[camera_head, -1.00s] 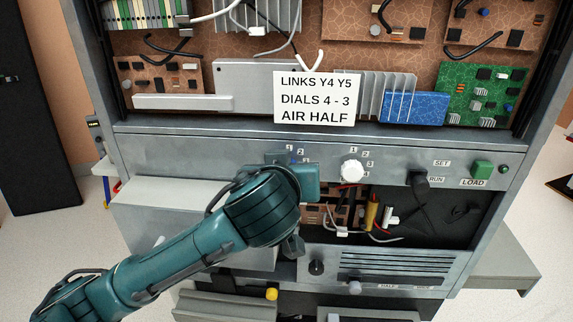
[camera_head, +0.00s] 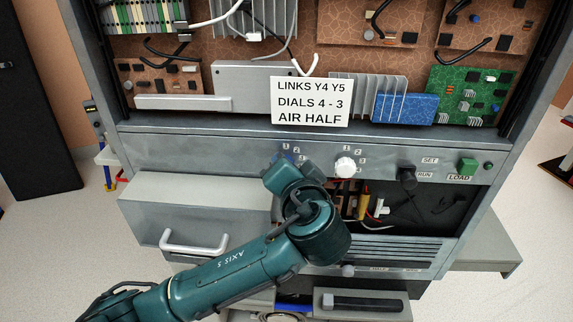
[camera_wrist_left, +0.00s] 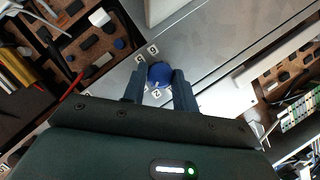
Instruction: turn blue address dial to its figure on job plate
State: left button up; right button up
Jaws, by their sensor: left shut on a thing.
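The blue address dial (camera_wrist_left: 160,73) sits between the two fingers of my left gripper (camera_wrist_left: 160,80) in the left wrist view, and the fingers are shut on it. Small white figure labels stand around the dial; its pointer is too small to read surely. In the head view my left gripper (camera_head: 284,170) is at the grey panel and largely hides the dial, with labels showing just above. The job plate (camera_head: 310,101) reads "LINKS Y4 Y5, DIALS 4 - 3, AIR HALF". My right gripper is not in view.
A white dial (camera_head: 345,167) with its own labels is just right of my gripper. Further right are a black SET/RUN switch (camera_head: 407,177) and the green LOAD button (camera_head: 467,165). A grey drawer with a white handle (camera_head: 194,245) juts out at lower left. An open wiring bay (camera_head: 430,205) lies below.

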pick_arm(q)
jog(key=m+t, duration=0.1)
jog(key=m, duration=0.2)
jog(key=m+t+y, duration=0.1)
jog(key=m, duration=0.2)
jog(key=m+t+y, duration=0.1)
jog(key=m, duration=0.3)
jog(key=shift+d+f+t, duration=0.1)
jog(key=shift+f+t, duration=0.2)
jog(key=shift+f, duration=0.05)
jog(key=shift+m+y, duration=0.3)
jog(key=o, duration=1)
jog(key=shift+c, duration=0.2)
